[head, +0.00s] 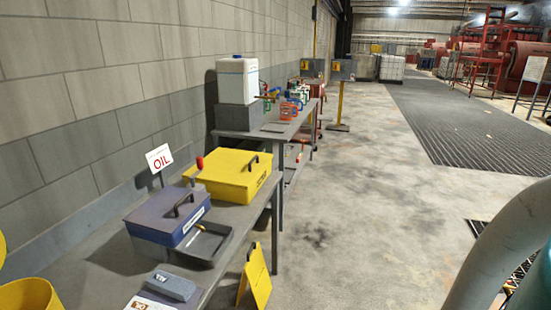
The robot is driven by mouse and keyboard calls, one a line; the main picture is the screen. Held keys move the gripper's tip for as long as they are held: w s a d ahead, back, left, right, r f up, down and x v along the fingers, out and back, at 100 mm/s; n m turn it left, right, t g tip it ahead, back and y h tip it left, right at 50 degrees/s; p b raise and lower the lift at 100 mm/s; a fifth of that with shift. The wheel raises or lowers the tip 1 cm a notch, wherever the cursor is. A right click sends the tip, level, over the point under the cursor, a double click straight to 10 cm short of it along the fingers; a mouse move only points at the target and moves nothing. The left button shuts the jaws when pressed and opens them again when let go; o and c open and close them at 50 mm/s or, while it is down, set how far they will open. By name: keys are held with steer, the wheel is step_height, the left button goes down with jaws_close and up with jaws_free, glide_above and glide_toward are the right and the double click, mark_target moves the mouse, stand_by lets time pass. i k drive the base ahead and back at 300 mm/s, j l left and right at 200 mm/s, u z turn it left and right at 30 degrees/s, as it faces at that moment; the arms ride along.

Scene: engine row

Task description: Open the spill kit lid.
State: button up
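A yellow box (229,182) with a flat lid and a black handle sits on the grey bench along the left wall. Its lid looks closed. Dark lettering on its front is too small to read, but it looks like the spill kit. A blue-grey box (160,222) with a black handle, also closed, sits nearer on the same bench. A red grip sticks up between the two boxes. My gripper is not in view; only a pale part of my arm shows at the lower right.
A yellow floor sign (257,277) stands beside the bench. A farther table holds a white canister (237,78).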

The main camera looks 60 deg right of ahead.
mark_target(236, 169)
steer(key=z, duration=1.1)
